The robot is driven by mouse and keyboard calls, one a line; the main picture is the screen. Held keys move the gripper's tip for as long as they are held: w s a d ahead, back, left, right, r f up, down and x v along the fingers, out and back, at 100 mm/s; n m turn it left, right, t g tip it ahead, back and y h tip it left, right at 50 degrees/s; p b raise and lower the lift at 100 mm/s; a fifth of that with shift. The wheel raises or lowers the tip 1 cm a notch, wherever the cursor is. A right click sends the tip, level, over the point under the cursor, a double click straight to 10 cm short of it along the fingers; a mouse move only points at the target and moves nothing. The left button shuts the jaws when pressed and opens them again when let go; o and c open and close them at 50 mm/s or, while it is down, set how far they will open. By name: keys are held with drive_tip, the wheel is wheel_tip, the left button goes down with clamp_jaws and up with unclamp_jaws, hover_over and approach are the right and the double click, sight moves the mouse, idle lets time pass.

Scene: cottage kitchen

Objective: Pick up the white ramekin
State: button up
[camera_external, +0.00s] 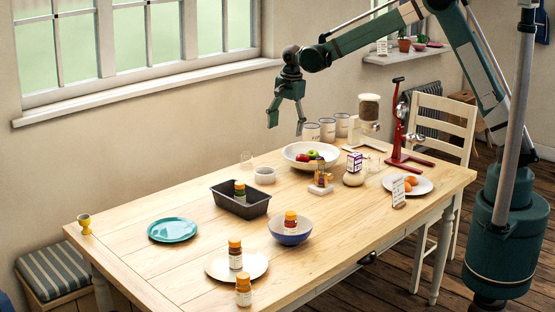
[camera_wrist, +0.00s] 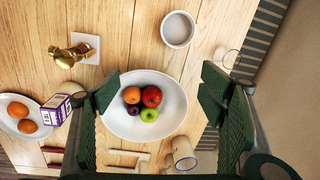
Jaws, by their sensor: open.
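The white ramekin (camera_external: 264,175) stands empty on the wooden table, just left of the fruit bowl and behind the black loaf tin. In the wrist view the ramekin (camera_wrist: 177,29) shows at the top, right of centre, beyond the fruit bowl. My gripper (camera_external: 286,118) is raised above the back of the table, above and to the right of the ramekin. In the wrist view its two fingers (camera_wrist: 160,95) are spread wide and empty, with the fruit bowl below between them. Nothing touches the ramekin.
A white bowl of fruit (camera_external: 295,152) sits right of the ramekin. A clear glass (camera_external: 246,158) stands close behind it. The black loaf tin (camera_external: 226,203) holding a jar is in front. Several canisters (camera_external: 311,131) stand at the back. A teal plate (camera_external: 172,231) lies left.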

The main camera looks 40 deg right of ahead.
sight(265, 172)
drive_tip(key=w+a+f+m, duration=0.1)
drive_tip(key=w+a+f, duration=0.1)
drive_tip(key=f, duration=0.4)
drive_tip(key=w+a+f+m+g, duration=0.1)
drive_tip(key=w+a+f+m, duration=0.1)
drive_tip(key=a+f, duration=0.3)
drive_tip(key=shift+w+f, duration=0.45)
drive_tip(key=shift+w, duration=0.3)
drive_tip(key=shift+f, duration=1.3)
drive_tip(key=shift+s+f+b, duration=0.1)
drive_tip(key=shift+f+b, duration=0.5)
drive_tip(key=shift+f, duration=2)
drive_tip(key=c, duration=1.1)
